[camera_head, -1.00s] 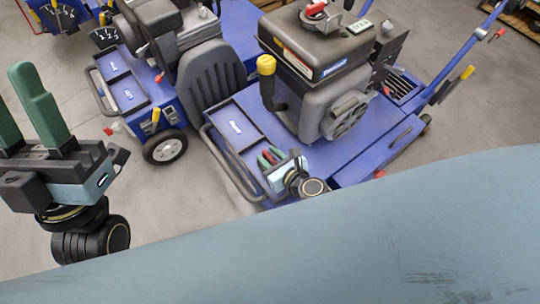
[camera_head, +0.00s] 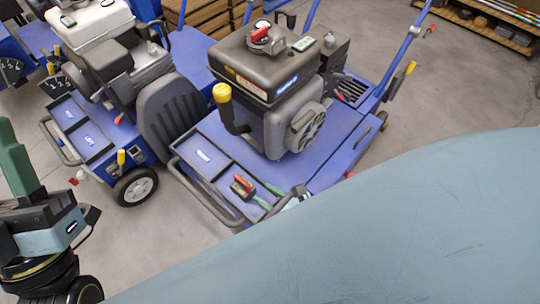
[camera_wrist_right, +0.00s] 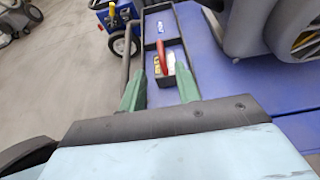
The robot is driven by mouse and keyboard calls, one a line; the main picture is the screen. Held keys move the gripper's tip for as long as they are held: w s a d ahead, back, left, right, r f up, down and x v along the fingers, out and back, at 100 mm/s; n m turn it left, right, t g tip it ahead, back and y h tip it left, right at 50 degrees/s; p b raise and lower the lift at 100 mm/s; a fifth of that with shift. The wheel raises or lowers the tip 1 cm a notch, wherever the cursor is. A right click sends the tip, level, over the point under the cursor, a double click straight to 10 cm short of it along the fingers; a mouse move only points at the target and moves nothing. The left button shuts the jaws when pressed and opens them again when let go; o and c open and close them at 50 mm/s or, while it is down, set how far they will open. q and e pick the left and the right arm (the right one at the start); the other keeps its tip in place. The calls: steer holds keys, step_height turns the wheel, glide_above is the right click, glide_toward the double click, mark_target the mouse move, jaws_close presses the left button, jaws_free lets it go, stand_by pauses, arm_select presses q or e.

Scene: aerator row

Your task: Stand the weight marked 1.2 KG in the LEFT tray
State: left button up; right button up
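A small block with a red handle (camera_head: 243,181), apparently the weight, stands in the near compartment of the black-rimmed tray (camera_head: 181,152) on the middle blue machine. Its marking is not readable. The red handle also shows in the right wrist view (camera_wrist_right: 161,56), with a yellow mark beside it. My right gripper (camera_head: 268,196) is open, its green fingers pointing at the block; in the wrist view the fingers (camera_wrist_right: 160,68) are spread to either side of it. The tray's far compartment is empty, with a small white label (camera_head: 203,155). My left gripper (camera_head: 12,150) is cut off at the left edge.
A grey engine (camera_head: 282,95) with a yellow-capped pipe (camera_head: 222,93) stands right of the tray. Another blue machine with labelled trays (camera_head: 89,141) stands to the left. My blue-grey arm covers the lower right. Grey floor lies between.

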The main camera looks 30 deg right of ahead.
steer(key=w+r+n+t+h, duration=0.1)
steer(key=w+r+n+t, duration=0.25)
steer(key=r+n, duration=0.75)
steer(key=w+r+n+t, duration=0.35)
steer(key=r+n, duration=0.35)
steer(key=r, duration=0.7)
steer(key=s+r+n+t+y, duration=0.2)
steer(key=s+r+n+t, duration=0.1)
steer(key=r+n, duration=0.5)
steer(key=s+r+n+t+y, duration=0.2)
steer(key=s+r+n+t, duration=0.2)
steer(key=r+n, duration=0.5)
step_height(320, 180, up, 3)
steer(key=shift+s+r, duration=0.15)
steer(key=shift+s, duration=0.2)
steer(key=shift+a, duration=0.1)
